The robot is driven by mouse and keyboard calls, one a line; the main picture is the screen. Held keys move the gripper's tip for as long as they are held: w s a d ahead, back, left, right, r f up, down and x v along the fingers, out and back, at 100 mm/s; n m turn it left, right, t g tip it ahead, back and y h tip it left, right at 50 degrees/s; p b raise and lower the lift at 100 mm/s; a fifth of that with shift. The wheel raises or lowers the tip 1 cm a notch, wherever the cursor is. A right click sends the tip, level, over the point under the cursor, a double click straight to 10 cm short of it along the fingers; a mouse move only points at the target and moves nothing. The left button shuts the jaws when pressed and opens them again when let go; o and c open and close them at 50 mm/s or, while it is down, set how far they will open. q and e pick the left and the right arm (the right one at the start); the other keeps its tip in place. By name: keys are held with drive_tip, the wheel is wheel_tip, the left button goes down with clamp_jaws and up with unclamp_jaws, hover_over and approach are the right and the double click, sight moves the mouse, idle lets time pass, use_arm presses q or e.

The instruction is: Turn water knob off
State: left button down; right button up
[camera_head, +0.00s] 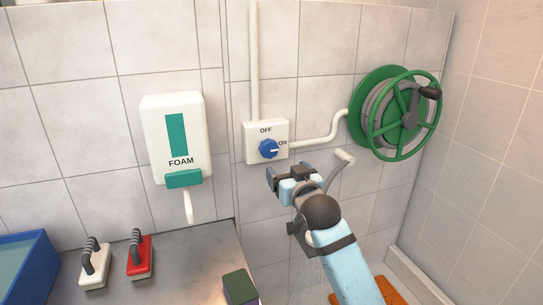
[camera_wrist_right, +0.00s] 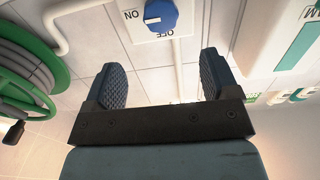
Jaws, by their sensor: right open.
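The blue water knob (camera_head: 268,149) sits on a white wall box with OFF printed above it and ON to its right. Its pale pointer mark faces ON. In the right wrist view the knob (camera_wrist_right: 160,14) is at the top, ahead of the fingers and partly cut by the frame edge. My right gripper (camera_head: 284,176) is just below and right of the box in the head view, apart from the knob. Its two dark ridged fingers (camera_wrist_right: 166,80) are spread with nothing between them. My left gripper is not in view.
A green hose reel (camera_head: 403,118) is on the wall at right, joined to the box by a white pipe (camera_head: 322,141). A foam dispenser (camera_head: 176,140) hangs at left. Below are a counter (camera_head: 190,262), a red brush (camera_head: 139,258), a white brush (camera_head: 95,264) and a blue bin (camera_head: 28,268).

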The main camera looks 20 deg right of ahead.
sight(271, 152)
drive_tip(key=w, duration=1.2)
drive_tip(key=shift+a, duration=0.25)
drive_tip(key=shift+s, duration=0.1)
drive_tip(key=shift+p, duration=0.3)
drive_tip(key=c, duration=0.9)
